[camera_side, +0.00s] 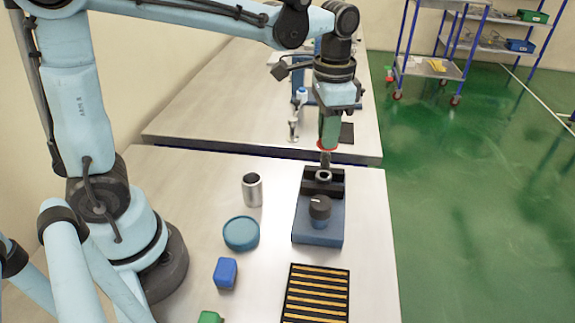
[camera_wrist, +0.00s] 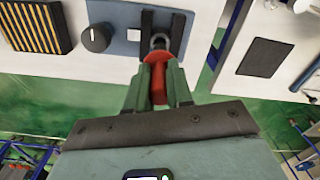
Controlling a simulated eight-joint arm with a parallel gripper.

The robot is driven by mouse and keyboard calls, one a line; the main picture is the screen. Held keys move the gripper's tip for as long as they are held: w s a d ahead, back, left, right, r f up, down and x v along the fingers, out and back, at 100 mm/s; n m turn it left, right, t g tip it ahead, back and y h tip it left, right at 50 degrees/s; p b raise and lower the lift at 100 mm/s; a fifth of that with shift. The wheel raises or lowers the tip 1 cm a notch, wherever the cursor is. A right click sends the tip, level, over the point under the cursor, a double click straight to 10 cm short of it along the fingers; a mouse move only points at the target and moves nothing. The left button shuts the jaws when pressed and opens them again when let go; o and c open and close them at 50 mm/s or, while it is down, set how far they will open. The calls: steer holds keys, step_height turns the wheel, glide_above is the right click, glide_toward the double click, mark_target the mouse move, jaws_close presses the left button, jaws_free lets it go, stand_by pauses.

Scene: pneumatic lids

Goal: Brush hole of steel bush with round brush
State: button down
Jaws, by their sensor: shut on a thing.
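My gripper (camera_side: 327,143) is shut on the red handle of the round brush (camera_side: 325,158) and points down at the fixture. In the wrist view the red handle (camera_wrist: 158,78) sits between my two green fingers (camera_wrist: 158,92). The grey ring of the steel bush (camera_side: 323,176) sits between black jaws (camera_side: 308,187) on a blue fixture (camera_side: 303,232) with a black knob (camera_side: 319,208). The brush's dark lower end is right over the bush; I cannot tell whether its tip is inside the hole. The bush also shows in the wrist view (camera_wrist: 159,41), partly hidden by the brush.
Left of the fixture stand a metal cup (camera_side: 252,190), a round teal dish (camera_side: 241,233) and a blue block (camera_side: 225,273). A green block (camera_side: 209,317) and a striped rack (camera_side: 316,295) are in front. A second table (camera_side: 220,105) with a dark pad (camera_side: 346,133) lies behind.

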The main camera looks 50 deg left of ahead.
steer(key=shift+r, duration=1.45)
